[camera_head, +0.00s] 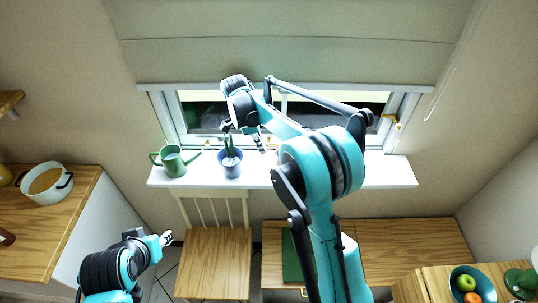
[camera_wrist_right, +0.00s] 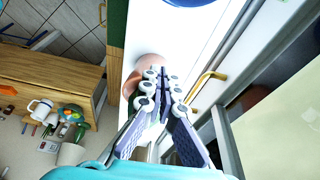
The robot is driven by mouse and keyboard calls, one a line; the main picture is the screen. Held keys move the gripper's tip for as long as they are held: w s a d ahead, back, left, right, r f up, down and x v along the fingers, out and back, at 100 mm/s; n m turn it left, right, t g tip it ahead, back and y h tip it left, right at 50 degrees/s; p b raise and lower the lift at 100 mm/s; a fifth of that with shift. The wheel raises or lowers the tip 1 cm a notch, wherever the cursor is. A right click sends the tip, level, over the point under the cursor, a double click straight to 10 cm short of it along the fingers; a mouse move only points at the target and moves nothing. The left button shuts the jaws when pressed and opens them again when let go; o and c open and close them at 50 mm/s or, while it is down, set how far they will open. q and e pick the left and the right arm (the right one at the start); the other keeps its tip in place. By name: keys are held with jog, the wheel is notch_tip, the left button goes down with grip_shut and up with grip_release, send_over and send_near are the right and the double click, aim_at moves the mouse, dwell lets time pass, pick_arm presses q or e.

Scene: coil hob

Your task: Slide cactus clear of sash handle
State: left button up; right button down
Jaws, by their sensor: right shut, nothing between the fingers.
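In the right wrist view a terracotta-coloured round thing (camera_wrist_right: 152,64), perhaps the cactus pot, stands on the white sill, partly hidden behind my right gripper (camera_wrist_right: 163,78). The gripper is shut and empty; whether it touches the pot I cannot tell. A brass sash handle (camera_wrist_right: 206,84) is right of the fingertips. In the head view my right gripper (camera_head: 260,147) is over the sill, just right of a plant in a blue pot (camera_head: 232,166); no terracotta pot is clear there. My left gripper (camera_head: 166,239) is low at the left, away from the sill, its fingers too small to judge.
A green watering can (camera_head: 173,161) stands on the white sill (camera_head: 385,174), left of the blue pot. The sill's right part is clear. A chair (camera_head: 215,255) stands below the sill. Another brass window handle (camera_head: 395,122) is at the right of the frame.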

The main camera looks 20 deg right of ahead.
aim_at(272, 170)
jog(key=shift+m, duration=0.4)
jog(key=b+x, duration=0.1)
jog(key=x, duration=0.9)
jog(key=shift+w+f, duration=0.1)
jog(key=shift+f, duration=0.05)
jog(key=s+d+b, duration=0.1)
jog(key=s+d, duration=0.1)
jog(key=d, duration=0.5)
jog(key=s+d, duration=0.2)
jog(key=d, duration=0.5)
jog(key=s+d+b, duration=0.1)
jog(key=s+d, duration=0.1)
jog(key=d, duration=0.6)
jog(key=shift+s+b, duration=0.35)
jog(key=shift+a, duration=0.1)
